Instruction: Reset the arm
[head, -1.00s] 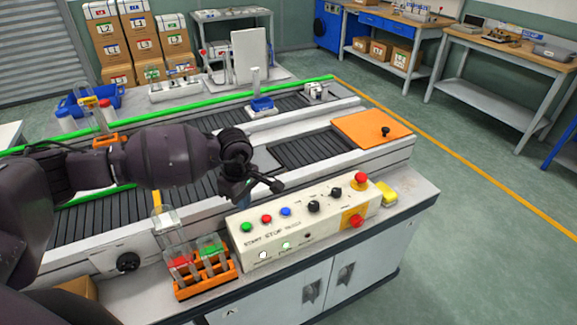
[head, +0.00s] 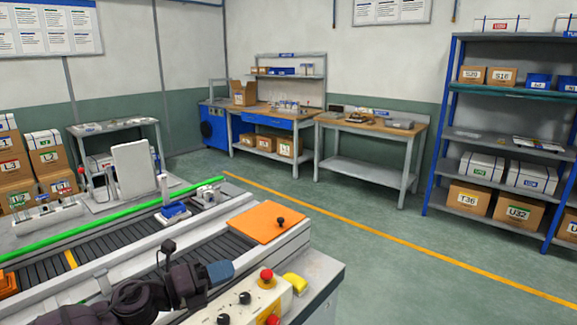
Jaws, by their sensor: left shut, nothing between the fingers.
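My left gripper (head: 167,249) is at the bottom left of the head view, on the end of my dark left arm. My right gripper is out of view.
A blue fixture holding a clear tube (head: 174,211) stands on the conveyor. A red emergency button (head: 266,275) and a yellow block (head: 295,283) lie right of my gripper. Workbenches and a blue shelf rack (head: 449,120) stand beyond open green floor (head: 400,260).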

